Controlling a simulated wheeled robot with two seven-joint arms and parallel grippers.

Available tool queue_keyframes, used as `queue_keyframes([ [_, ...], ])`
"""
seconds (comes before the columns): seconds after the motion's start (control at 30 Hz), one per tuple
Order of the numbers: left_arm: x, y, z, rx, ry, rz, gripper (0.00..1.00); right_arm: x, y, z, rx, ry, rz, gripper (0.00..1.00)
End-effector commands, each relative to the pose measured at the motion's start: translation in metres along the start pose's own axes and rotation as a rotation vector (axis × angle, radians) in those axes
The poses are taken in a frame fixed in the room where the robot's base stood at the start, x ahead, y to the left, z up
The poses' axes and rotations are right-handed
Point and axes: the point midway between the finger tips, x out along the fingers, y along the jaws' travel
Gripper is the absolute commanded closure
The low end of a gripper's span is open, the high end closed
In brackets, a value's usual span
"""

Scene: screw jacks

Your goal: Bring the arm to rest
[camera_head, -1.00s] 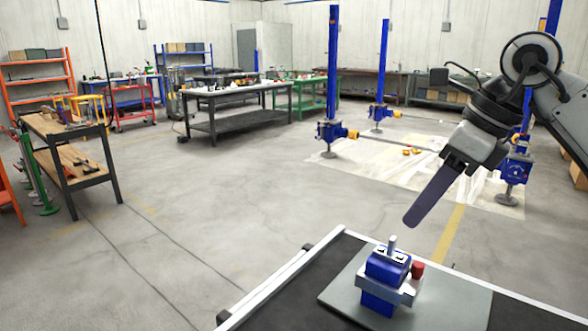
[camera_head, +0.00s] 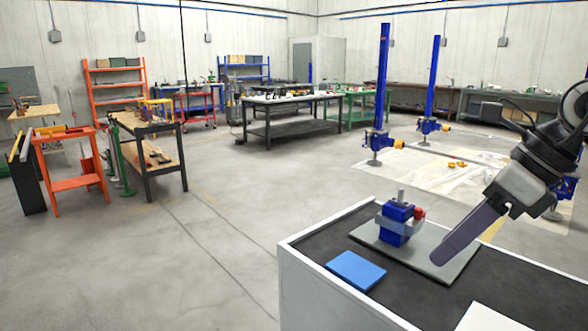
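My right gripper (camera_head: 468,236) comes in from the right in the head view, pointing down and left. Its long dark finger shows edge-on over the right part of the grey plate, so I cannot tell whether it is open or shut. Nothing shows in its grasp. A small blue screw jack model (camera_head: 396,226) with a red knob and a light metal pin stands upright on the plate, left of the gripper and apart from it in the picture. My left gripper is not in view.
The grey plate (camera_head: 370,238) lies on a dark-topped bench (camera_head: 322,246) with a white side. A blue flat pad (camera_head: 355,270) and a white sheet (camera_head: 490,320) lie on it. Tall blue screw jacks (camera_head: 382,90) stand on the floor behind. The floor at left is open.

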Motion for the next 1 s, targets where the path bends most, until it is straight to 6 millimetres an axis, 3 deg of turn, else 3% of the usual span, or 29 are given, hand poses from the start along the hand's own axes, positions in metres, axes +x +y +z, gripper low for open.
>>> queue_keyframes([
  [0.03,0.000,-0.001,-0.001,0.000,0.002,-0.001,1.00,0.016,0.010,0.003,-0.003,-0.015,0.052,0.60],
  [0.2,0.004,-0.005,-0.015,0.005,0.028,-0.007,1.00,0.057,0.052,0.021,0.007,-0.111,0.248,0.60],
  [0.37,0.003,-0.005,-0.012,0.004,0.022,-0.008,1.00,0.094,0.109,0.042,0.084,-0.248,0.519,0.60],
  [0.5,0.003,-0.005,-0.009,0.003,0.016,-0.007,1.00,0.112,0.161,0.064,0.282,-0.426,0.840,0.60],
  [0.6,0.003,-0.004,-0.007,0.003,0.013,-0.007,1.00,0.115,0.175,0.079,0.509,-0.563,1.054,0.60],
  [0.7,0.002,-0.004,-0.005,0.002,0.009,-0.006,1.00,0.121,0.167,0.085,0.794,-0.688,1.226,0.60],
  [0.83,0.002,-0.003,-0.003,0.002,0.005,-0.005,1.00,0.146,0.130,0.072,1.243,-0.824,1.372,0.60],
  [0.93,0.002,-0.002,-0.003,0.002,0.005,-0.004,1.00,0.184,0.095,0.038,1.639,-0.899,1.412,0.60],
  [1.0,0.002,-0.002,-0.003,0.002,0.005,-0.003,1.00,0.218,0.075,0.003,1.928,-0.933,1.398,0.60],
])
